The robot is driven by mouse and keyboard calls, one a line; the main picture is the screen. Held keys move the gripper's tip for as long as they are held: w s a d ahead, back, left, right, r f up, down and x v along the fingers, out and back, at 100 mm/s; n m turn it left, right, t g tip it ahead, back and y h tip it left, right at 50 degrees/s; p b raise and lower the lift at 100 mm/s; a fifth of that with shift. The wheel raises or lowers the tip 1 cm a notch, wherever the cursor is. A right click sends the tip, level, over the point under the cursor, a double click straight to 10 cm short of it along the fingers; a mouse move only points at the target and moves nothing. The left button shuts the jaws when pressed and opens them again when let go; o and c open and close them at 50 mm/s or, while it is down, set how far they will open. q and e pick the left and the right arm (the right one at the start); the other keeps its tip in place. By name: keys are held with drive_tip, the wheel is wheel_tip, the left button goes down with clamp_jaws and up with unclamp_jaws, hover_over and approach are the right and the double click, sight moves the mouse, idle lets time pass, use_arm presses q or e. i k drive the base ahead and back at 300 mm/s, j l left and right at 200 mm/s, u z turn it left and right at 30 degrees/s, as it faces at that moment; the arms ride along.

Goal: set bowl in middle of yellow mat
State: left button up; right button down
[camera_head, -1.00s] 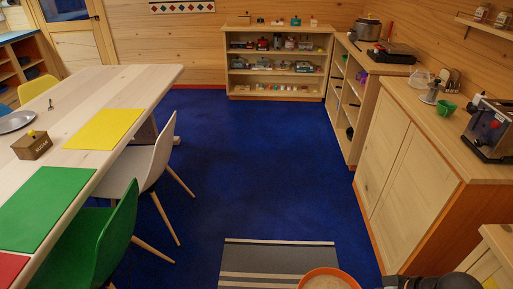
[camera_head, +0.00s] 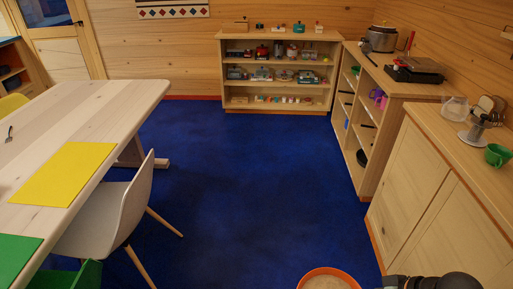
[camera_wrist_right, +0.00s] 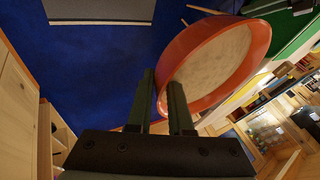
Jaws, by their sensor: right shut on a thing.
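The orange-rimmed bowl (camera_head: 328,280) with a pale inside shows at the bottom edge of the head view, partly cut off. In the right wrist view the bowl (camera_wrist_right: 215,58) is large, and my right gripper (camera_wrist_right: 161,88) is shut on its wall, with one finger on each side. The yellow mat (camera_head: 65,173) lies flat and empty on the wooden table at the left. The bowl is well to the right of the table, over the floor side. My left gripper is not in view.
The pale table (camera_head: 108,107) has a fork (camera_head: 9,134) and a green mat (camera_head: 15,257) on it. A white chair (camera_head: 118,212) stands at its near side. Blue floor (camera_head: 235,180) is clear in the middle. A wooden cabinet (camera_head: 425,200) stands at the right.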

sight(66, 169)
drive_tip(key=i+u, duration=0.15)
drive_tip(key=i, duration=0.4)
drive_tip(key=i+l+u, duration=0.15)
drive_tip(key=i, duration=0.35)
drive_tip(key=i+l+u, duration=0.1)
drive_tip(key=i+u, duration=0.35)
drive_tip(key=i+l+u, duration=0.2)
drive_tip(key=u, duration=0.25)
drive_tip(key=i+l+u, duration=0.1)
drive_tip(key=u, duration=0.4)
drive_tip(key=i+l+u, duration=0.25)
drive_tip(key=u, duration=0.25)
drive_tip(key=i+l+u, duration=0.1)
drive_tip(key=u, duration=0.35)
drive_tip(key=l+u, duration=0.5)
drive_tip(key=i+l+u, duration=0.2)
drive_tip(key=u, duration=0.25)
drive_tip(key=i+l+u, duration=0.1)
drive_tip(key=l+u, duration=0.35)
drive_tip(key=j, duration=0.1)
